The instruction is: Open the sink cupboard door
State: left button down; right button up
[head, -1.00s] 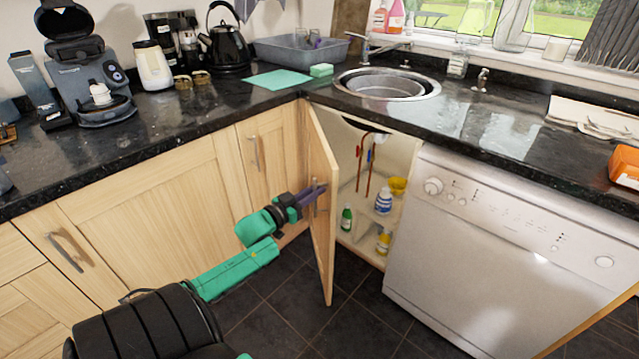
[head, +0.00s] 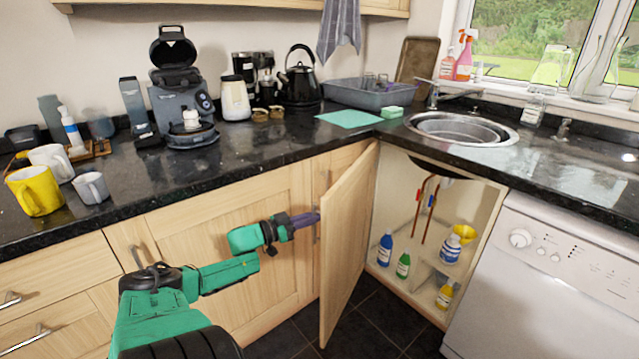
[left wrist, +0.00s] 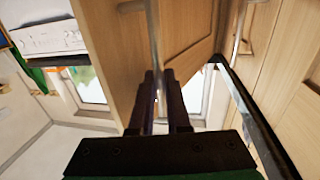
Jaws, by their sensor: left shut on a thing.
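The sink cupboard door (head: 346,252) is light wood and stands wide open, swung out to the left of the cupboard opening. My left gripper (head: 312,218) is at the door's outer face and is shut on its metal handle, which the fingers mostly hide in the head view. In the left wrist view the two dark fingers (left wrist: 160,100) close around the upright bar handle (left wrist: 153,40). The sink cupboard (head: 402,215) shows its inside, with red-ended pipes and several bottles. My right gripper is not in view.
The dishwasher (head: 560,285) stands right of the opening. A closed cupboard front (head: 230,235) lies left of the door, behind my left arm. The black worktop (head: 270,150) overhangs above. Dark floor tiles (head: 385,325) are clear in front of the opening.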

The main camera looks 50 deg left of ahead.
pick_arm(q)
jog(key=c, duration=0.9)
grip_release()
jog(key=shift+w, duration=0.1)
jog(key=shift+c, duration=0.2)
jog(key=shift+o, duration=0.3)
